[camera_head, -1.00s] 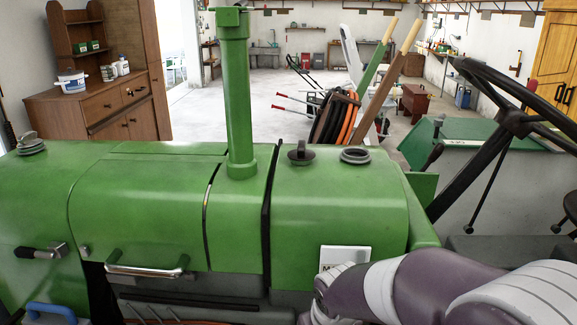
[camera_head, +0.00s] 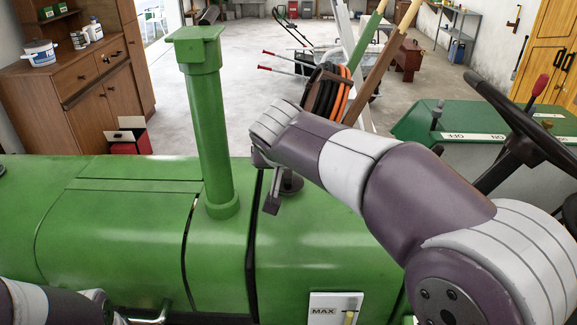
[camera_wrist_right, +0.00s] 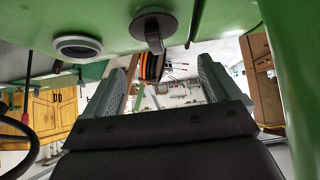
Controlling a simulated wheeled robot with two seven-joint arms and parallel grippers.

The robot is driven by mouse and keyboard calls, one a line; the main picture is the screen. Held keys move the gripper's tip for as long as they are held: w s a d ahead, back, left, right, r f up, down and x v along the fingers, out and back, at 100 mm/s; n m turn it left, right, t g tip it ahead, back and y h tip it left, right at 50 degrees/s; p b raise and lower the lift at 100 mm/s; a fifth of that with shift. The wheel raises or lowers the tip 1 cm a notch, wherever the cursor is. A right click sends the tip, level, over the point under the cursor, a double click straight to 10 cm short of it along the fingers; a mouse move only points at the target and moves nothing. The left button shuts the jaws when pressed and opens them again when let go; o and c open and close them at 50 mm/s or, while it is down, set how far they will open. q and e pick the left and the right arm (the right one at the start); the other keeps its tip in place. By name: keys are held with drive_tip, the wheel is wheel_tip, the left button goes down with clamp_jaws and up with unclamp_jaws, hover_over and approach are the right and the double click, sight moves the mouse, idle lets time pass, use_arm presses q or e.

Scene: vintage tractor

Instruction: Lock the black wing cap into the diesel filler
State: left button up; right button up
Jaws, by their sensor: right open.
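The black wing cap (camera_head: 291,184) sits on the green hood, partly hidden behind my right gripper in the head view. In the right wrist view the cap (camera_wrist_right: 153,28) shows its round disc and wing. In the head view this gripper (camera_head: 271,192) hangs near the cap. My left gripper is out of view.
A green upright pipe (camera_head: 209,130) rises from the hood left of my right gripper. A white gauge marked MAX (camera_head: 335,307) is at the hood's front. The steering wheel (camera_head: 530,135) is at the right. The hood left of the pipe is clear.

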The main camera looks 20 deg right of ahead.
sight(288, 171)
drive_tip(key=shift+s+a+f+p, duration=0.1)
drive_tip(key=shift+s+f+p, duration=0.15)
drive_tip(key=shift+p, duration=0.05)
drive_tip(key=shift+f, duration=0.3)
drive_tip(key=p+x, duration=0.1)
drive_tip(key=x, duration=0.1)
drive_tip(key=p+x, duration=0.1)
drive_tip(key=x, duration=0.2)
drive_tip(key=p+x, duration=0.1)
drive_tip(key=x, duration=0.2)
drive_tip(key=shift+w+d+r, duration=0.1)
drive_tip(key=shift+d+r, duration=0.15)
drive_tip(key=shift+d, duration=0.1)
drive_tip(key=shift+a+f, duration=0.1)
drive_tip(key=shift+f, duration=0.1)
drive_tip(key=shift+s+a+r, duration=0.15)
drive_tip(key=shift+s, duration=0.25)
drive_tip(key=shift+w, duration=0.25)
drive_tip(key=c, duration=1)
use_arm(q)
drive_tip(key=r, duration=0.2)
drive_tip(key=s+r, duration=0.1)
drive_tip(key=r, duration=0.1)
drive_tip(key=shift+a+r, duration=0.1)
use_arm(e)
drive_tip(key=shift+s, duration=0.1)
